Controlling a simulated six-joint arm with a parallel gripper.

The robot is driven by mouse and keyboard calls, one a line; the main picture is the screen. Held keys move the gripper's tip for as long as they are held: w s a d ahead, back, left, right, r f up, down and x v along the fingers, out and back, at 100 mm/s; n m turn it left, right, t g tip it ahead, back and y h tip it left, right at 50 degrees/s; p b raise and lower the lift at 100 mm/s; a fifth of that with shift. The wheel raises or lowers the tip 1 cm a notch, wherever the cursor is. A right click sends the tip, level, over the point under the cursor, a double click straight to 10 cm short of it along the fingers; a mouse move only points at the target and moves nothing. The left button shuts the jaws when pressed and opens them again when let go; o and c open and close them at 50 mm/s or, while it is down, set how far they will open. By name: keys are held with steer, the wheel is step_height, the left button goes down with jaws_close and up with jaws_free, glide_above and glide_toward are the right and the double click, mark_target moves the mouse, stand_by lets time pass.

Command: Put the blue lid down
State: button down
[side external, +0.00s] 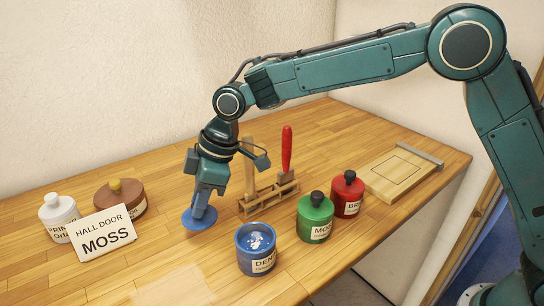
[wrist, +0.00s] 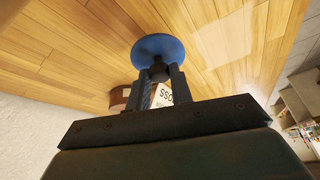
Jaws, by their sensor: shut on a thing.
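The blue lid (side external: 201,218) is a flat round disc, at or just above the wooden table left of the open blue jar; I cannot tell whether it touches the wood. My gripper (side external: 198,209) points down and is shut on the lid's dark knob. In the wrist view the lid (wrist: 158,49) shows beyond the two fingers (wrist: 160,76), with its knob between them.
A green jar (side external: 315,219) and a red jar (side external: 347,195) stand right. A wooden rack (side external: 268,196) holds a red-handled tool (side external: 287,150) behind. White (side external: 58,215) and brown (side external: 122,198) jars and a "HALL DOOR MOSS" card (side external: 103,234) are left. A board (side external: 398,173) lies back right.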

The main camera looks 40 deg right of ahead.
mark_target(204, 215)
steer(key=shift+f, duration=2.4)
steer(key=shift+f, duration=0.1)
steer(key=c, duration=1.2)
jaws_free()
steer(key=shift+c, duration=0.2)
steer(key=v, duration=1.2)
steer(key=shift+d, duration=0.1)
